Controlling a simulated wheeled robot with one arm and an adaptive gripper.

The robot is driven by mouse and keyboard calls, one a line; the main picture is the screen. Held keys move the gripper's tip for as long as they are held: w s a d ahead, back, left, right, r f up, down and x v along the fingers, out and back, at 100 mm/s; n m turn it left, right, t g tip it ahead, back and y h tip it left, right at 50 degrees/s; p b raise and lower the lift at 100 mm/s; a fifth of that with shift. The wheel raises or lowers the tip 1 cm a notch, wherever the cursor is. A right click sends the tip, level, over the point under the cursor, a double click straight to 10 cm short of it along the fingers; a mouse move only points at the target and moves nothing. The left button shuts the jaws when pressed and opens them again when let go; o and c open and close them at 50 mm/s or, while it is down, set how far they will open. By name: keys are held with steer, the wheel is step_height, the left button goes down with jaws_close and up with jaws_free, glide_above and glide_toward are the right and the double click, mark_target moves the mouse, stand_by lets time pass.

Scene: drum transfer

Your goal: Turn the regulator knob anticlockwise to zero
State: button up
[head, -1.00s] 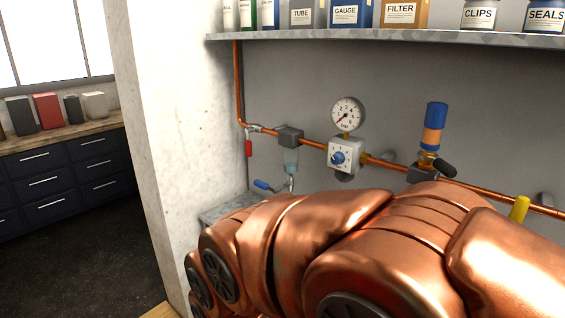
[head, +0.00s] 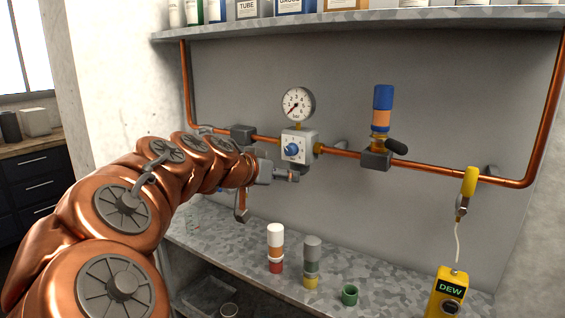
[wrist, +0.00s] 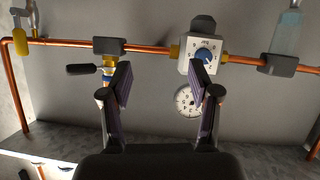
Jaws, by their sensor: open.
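The regulator (head: 305,138) is a white square block with a blue knob (head: 292,149) on its front, mounted on a copper pipe. A round white gauge (head: 298,104) stands above it; its reading is too small to be sure of. The wrist view is upside down: the knob (wrist: 204,55) is at upper right, and the gauge (wrist: 187,101) is below it, partly behind a finger. My gripper (head: 292,177) is just below the regulator in the head view.
A blue-topped filter unit (head: 382,112) with a black lever (wrist: 82,70) sits on the pipe right of the regulator. A yellow connector (head: 469,187) hangs further right, above a yellow DEW meter (head: 448,292). Small containers stand on the grey bench (head: 390,270). A shelf (head: 400,20) runs above.

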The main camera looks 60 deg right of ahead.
steer(key=w+d+r+m+h+b, duration=0.1)
steer(key=w+d+h+b, duration=0.2)
steer(key=w+d, duration=0.3)
steer(key=t+h+b, duration=0.1)
steer(key=h, duration=0.1)
glide_toward(288, 154)
steer(key=d+r, duration=0.1)
steer(key=d, duration=0.1)
steer(key=shift+w+d+p, duration=0.15)
steer(key=shift+d+p, duration=0.5)
steer(key=shift+d, duration=3.3)
steer(key=shift+c, duration=0.3)
steer(key=c, duration=1.1)
steer(key=b, duration=0.2)
steer(key=shift+f+n+b, duration=0.25)
steer(key=shift+n+b, duration=0.05)
steer(key=shift+n, duration=0.1)
